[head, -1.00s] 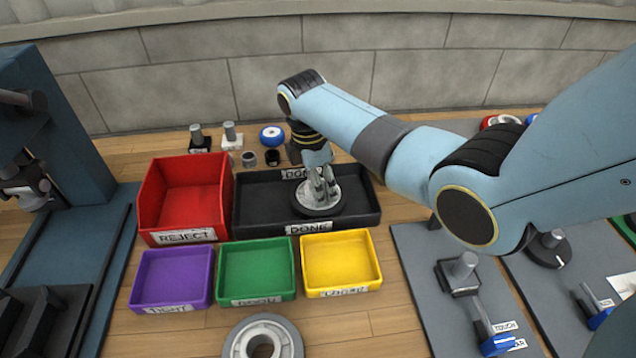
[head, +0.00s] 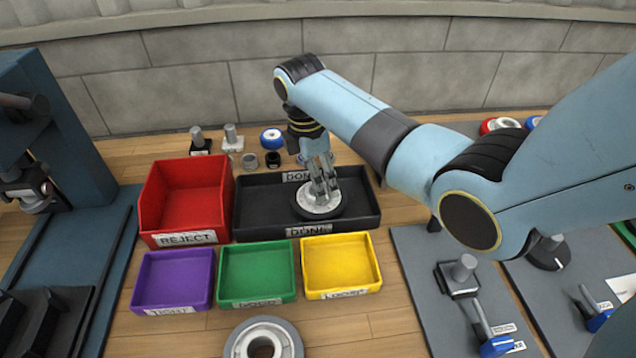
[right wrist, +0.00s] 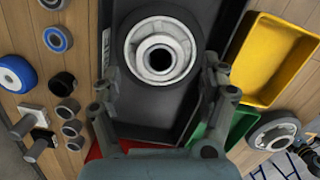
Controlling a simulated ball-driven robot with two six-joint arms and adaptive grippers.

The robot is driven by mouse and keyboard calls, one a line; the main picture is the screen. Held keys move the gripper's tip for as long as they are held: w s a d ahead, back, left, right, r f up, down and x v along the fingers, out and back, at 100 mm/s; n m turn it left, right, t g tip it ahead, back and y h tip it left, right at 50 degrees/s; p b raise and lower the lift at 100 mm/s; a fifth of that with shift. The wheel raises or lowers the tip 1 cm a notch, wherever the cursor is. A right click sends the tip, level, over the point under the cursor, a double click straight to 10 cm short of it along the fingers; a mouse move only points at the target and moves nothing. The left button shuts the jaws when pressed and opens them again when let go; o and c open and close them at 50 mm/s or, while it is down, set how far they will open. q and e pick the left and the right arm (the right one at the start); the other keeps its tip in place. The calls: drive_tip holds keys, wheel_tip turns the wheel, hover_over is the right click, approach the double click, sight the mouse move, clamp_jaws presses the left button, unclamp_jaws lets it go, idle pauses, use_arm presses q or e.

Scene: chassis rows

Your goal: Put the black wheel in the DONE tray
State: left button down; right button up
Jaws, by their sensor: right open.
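The black wheel (head: 318,204), with a pale grey hub, lies flat in the black DONE tray (head: 262,212), right of the tray's middle. It also shows in the right wrist view (right wrist: 160,52), ahead of the fingertips. My right gripper (head: 322,192) is open just above the wheel, and its fingers hide part of the hub in the head view. In the right wrist view the two fingers (right wrist: 160,88) stand apart with nothing between them. My left gripper is not in view.
A red REJECT bin (head: 188,198) stands left of the tray. Purple (head: 172,278), green (head: 256,270) and yellow (head: 340,264) bins stand in front. A grey wheel (head: 262,340) lies nearer me. Small parts stand behind the tray. Grey boards with posts lie at right.

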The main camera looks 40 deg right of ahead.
wheel_tip(320, 180, up, 9)
drive_tip(key=a, duration=0.1)
drive_tip(key=shift+w+f, duration=0.15)
idle(0.4)
